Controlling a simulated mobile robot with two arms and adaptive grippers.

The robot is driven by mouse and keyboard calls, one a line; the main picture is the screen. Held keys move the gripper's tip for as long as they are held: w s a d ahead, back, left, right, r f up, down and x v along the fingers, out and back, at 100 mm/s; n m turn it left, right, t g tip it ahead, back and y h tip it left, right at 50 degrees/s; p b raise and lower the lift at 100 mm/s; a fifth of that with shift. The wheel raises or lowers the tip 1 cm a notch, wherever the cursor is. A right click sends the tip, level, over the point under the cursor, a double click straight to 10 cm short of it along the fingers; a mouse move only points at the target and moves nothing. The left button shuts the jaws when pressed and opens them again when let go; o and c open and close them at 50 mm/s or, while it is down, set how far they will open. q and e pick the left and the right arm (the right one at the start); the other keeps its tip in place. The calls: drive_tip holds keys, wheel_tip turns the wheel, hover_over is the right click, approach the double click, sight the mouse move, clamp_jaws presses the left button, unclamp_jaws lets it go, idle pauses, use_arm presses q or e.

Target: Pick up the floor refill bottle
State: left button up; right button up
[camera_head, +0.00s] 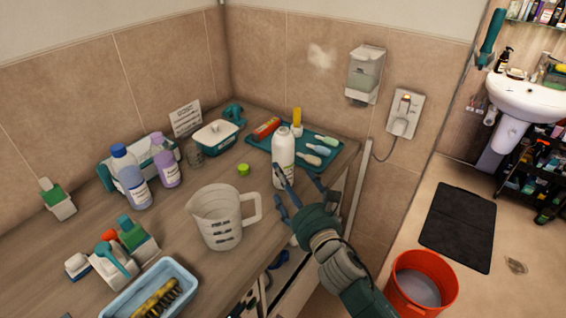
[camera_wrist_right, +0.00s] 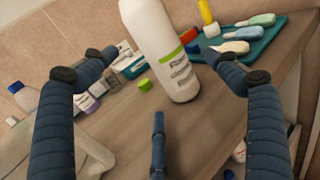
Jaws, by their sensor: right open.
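A white bottle with a green-edged label (camera_head: 284,155) stands upright on the cart top, near its right edge; I take it for the floor refill bottle, but its label is too small to read. In the right wrist view the bottle (camera_wrist_right: 163,55) is beyond the fingers, its top cut off by the frame. My right gripper (camera_head: 300,187) is open and empty, with its spread fingers just in front of the bottle. In the wrist view the fingers (camera_wrist_right: 150,85) spread to both sides and below; contact cannot be told. My left gripper is not in view.
A measuring jug (camera_head: 222,220) stands at the front left of the bottle, with a lime cap (camera_head: 243,169) between. Behind is a teal tray (camera_head: 262,141) with brushes and a yellow-topped tube (camera_head: 297,120). Blue-capped (camera_head: 134,186) and purple (camera_head: 168,170) bottles stand left. A red bucket (camera_head: 420,284) is on the floor.

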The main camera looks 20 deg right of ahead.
drive_tip(key=shift+w+f, duration=0.25)
drive_tip(key=shift+w, duration=0.6)
drive_tip(key=w+p, duration=0.1)
drive_tip(key=w, duration=0.1)
drive_tip(key=shift+w+a, duration=0.1)
drive_tip(key=shift+w, duration=0.25)
drive_tip(key=w, duration=0.2)
drive_tip(key=shift+w+a, duration=0.1)
drive_tip(key=shift+w, duration=0.2)
drive_tip(key=shift+w+f, duration=0.1)
drive_tip(key=shift+w, duration=0.25)
drive_tip(key=shift+w+a, duration=0.1)
drive_tip(key=shift+w, duration=0.05)
drive_tip(key=c, duration=1.6)
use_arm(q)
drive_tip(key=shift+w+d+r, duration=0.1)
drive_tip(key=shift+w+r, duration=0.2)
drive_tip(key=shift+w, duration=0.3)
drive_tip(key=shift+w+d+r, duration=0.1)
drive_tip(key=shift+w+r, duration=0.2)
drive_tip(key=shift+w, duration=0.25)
use_arm(e)
drive_tip(key=shift+c, duration=0.3)
